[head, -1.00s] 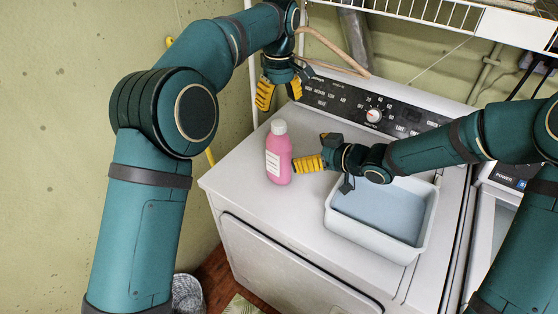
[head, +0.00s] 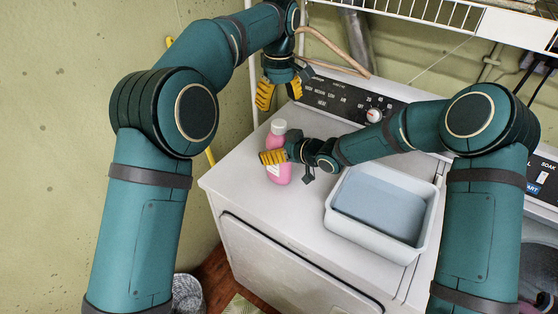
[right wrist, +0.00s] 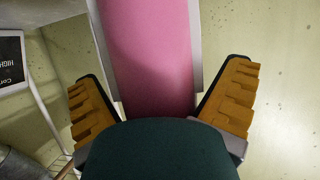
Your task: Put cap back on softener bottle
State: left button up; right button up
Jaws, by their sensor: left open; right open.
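A pink softener bottle (head: 279,174) with a pale label stands upright on the dryer's top, near its left end. A white top (head: 278,127) shows on it; I cannot tell whether that is the cap or the bare neck. My right gripper (head: 270,159) is open at the bottle's upper body and hides part of it. In the right wrist view the pink bottle (right wrist: 150,60) lies between the spread fingers of this gripper (right wrist: 160,85), with gaps at the yellow pads. My left gripper (head: 279,100) is open and empty, pointing down above and behind the bottle. No separate cap is visible.
The white dryer (head: 235,172) has a control panel (head: 340,97) along its back. A pale tub (head: 425,225) stands to the right of the bottle. A wire shelf (head: 430,14) hangs above. The dryer top's front left is clear.

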aim_at(279, 122)
grip_shut()
dwell(0.4)
pick_arm(q)
jog(key=shift+f, duration=0.1)
jog(key=shift+f, duration=3.9)
grip_shut()
